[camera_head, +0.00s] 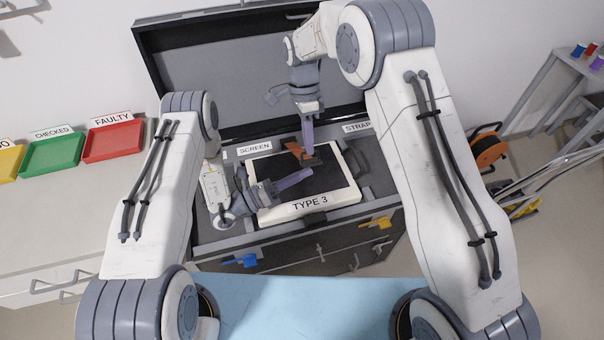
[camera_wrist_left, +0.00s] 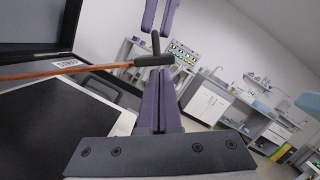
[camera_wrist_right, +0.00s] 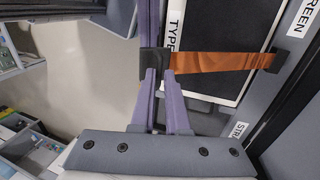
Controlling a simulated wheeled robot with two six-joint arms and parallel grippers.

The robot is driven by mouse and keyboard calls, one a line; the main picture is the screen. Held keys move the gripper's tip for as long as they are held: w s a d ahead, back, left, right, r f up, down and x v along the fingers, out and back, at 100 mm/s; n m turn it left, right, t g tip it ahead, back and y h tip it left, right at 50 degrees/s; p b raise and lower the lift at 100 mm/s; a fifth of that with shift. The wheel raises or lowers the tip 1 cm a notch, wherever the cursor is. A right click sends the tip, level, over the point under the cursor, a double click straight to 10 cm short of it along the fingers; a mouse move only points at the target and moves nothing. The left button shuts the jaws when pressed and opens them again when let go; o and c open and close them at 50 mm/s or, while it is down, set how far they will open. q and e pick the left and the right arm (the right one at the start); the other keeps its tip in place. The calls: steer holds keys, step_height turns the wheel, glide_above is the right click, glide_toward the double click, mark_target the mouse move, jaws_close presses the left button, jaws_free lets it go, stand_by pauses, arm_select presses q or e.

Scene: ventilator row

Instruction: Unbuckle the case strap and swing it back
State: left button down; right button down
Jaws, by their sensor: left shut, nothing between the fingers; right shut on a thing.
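The open case (camera_head: 216,236) holds a white device marked TYPE 3 (camera_head: 279,211) with a black screen. The orange strap (camera_head: 293,147) is fixed at the far side of the device; in the right wrist view the strap (camera_wrist_right: 215,62) runs flat to a dark buckle (camera_wrist_right: 155,62). My right gripper (camera_head: 308,153) comes down from above and is shut on this buckle, over the screen. My left gripper (camera_head: 308,174) is shut and empty, just nearer than the buckle; in the left wrist view the buckle (camera_wrist_left: 155,62) is beyond its fingertips, apart from them.
The case lid (camera_head: 225,75) stands open behind. Blue (camera_head: 241,262) and yellow (camera_head: 378,223) latches are on the case front. Red (camera_head: 113,144) and green (camera_head: 52,155) trays stand on the left counter. An orange reel (camera_head: 488,151) is at the right.

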steer(key=shift+w+a+f, duration=0.1)
steer(key=shift+w+f, duration=0.1)
steer(key=shift+w, duration=0.25)
arm_select(q)
steer(key=shift+w+a+r+n, duration=0.2)
steer(key=shift+w+r+n, duration=0.3)
steer(key=shift+r, duration=0.4)
arm_select(e)
steer(key=shift+s, duration=0.1)
steer(key=c, duration=1.1)
jaws_free()
steer(key=shift+f, duration=0.1)
steer(key=shift+o, duration=0.7)
steer(key=shift+w+f, duration=0.1)
steer(key=shift+w, duration=0.1)
arm_select(q)
steer(key=shift+w+f, duration=0.15)
arm_select(e)
steer(key=shift+s, duration=0.1)
steer(key=shift+r, duration=0.25)
